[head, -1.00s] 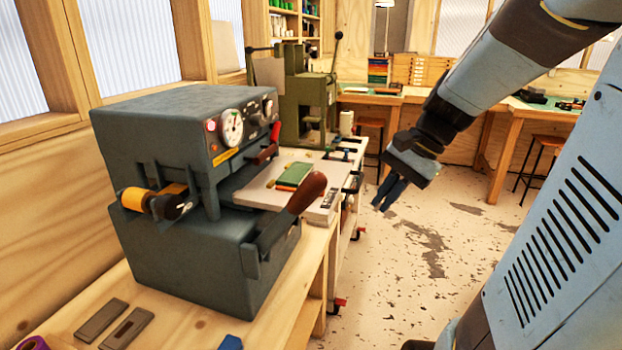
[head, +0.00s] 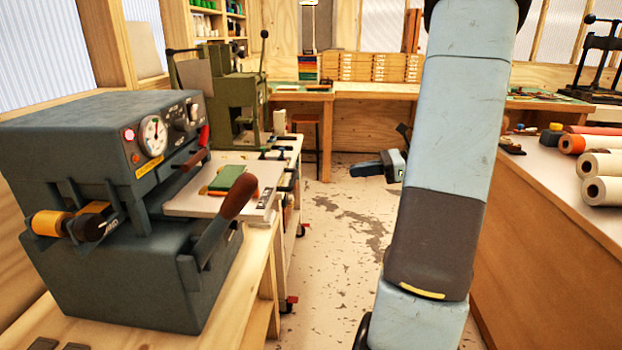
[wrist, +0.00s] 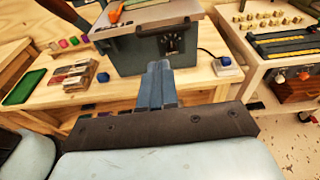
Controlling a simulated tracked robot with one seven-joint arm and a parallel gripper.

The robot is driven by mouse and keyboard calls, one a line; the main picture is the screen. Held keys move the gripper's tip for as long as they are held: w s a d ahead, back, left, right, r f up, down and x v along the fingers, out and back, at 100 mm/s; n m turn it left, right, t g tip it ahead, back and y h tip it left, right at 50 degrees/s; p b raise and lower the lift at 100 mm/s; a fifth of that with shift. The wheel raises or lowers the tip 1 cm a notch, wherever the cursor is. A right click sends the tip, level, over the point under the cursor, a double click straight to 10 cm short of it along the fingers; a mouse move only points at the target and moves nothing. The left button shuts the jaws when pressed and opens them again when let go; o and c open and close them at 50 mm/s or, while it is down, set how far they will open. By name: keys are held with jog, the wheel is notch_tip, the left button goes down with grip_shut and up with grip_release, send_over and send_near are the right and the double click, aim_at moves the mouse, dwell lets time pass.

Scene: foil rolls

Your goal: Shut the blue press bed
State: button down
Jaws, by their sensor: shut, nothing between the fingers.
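The blue-grey press (head: 120,260) stands on the wooden bench at the left of the head view. Its flat light-grey bed (head: 190,205) sticks out of the slot at the right side, with a green block (head: 228,180) lying on it. A brown-handled lever (head: 238,198) slants up in front of the bed. My gripper (head: 352,170) is shut and empty, right of the press and apart from it, with its fingers pointing left. In the wrist view my shut fingers (wrist: 160,66) point at the press's lower body (wrist: 135,52), below the bed's edge (wrist: 150,16).
A green press (head: 235,105) stands behind. A cart (head: 285,185) lies beyond the bench. The floor between is open. Small blocks and a green mat (wrist: 25,87) lie on the bench in the wrist view.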

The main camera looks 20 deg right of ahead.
jog(key=x, duration=1.4)
